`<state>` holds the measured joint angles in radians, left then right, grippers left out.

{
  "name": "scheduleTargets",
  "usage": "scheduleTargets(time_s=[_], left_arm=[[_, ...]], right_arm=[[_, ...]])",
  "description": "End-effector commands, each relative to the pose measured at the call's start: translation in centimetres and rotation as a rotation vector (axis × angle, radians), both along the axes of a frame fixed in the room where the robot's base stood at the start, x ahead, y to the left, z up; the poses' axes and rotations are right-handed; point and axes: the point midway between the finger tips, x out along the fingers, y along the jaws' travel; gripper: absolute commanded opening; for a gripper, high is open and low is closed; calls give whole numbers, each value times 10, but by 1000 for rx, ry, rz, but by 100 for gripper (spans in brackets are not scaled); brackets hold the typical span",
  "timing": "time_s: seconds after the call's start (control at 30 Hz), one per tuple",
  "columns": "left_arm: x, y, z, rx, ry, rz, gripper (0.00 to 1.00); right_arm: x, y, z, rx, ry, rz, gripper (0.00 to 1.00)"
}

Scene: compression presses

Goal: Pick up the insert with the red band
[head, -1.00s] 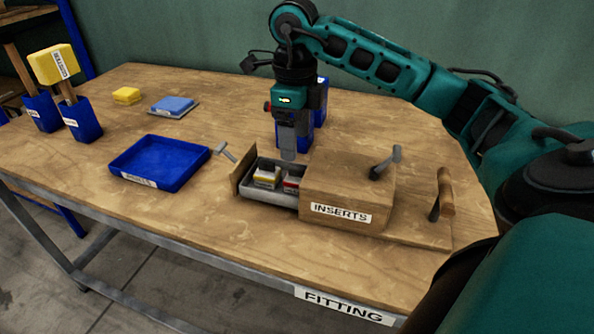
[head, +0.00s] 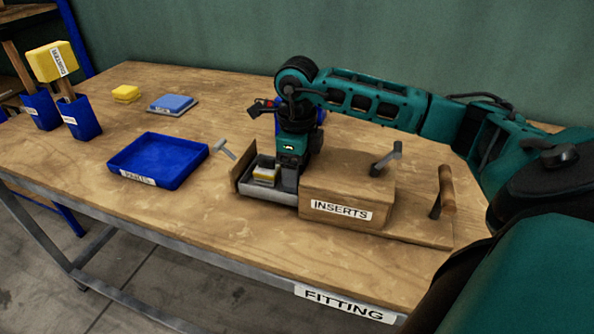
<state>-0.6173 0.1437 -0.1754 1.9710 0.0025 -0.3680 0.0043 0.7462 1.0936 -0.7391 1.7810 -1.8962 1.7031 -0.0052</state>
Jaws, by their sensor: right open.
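The open drawer (head: 268,195) of the wooden box labelled INSERTS (head: 345,192) holds a pale insert with a yellow band (head: 265,172). My right gripper (head: 289,180) points straight down into the drawer, just right of the yellow-banded insert and close to the box front. It is open. The insert with the red band is hidden behind its fingers, so I cannot tell whether they touch it. My left gripper is not in view.
A yellow block (head: 126,93) and a blue pad (head: 173,103) lie behind. The table front is clear.

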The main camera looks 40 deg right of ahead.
Motion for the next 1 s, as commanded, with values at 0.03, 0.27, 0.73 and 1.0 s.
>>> scheduleTargets(time_s=[0.03, 0.27, 0.73, 1.0], left_arm=[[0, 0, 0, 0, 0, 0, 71], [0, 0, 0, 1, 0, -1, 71], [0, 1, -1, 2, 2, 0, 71], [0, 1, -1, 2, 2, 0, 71]], right_arm=[[0, 0, 0, 0, 0, 0, 69], [0, 0, 0, 0, -1, 0, 47], [0, 0, 1, 1, -2, 0, 6], [0, 0, 2, 0, -2, -1, 6]])
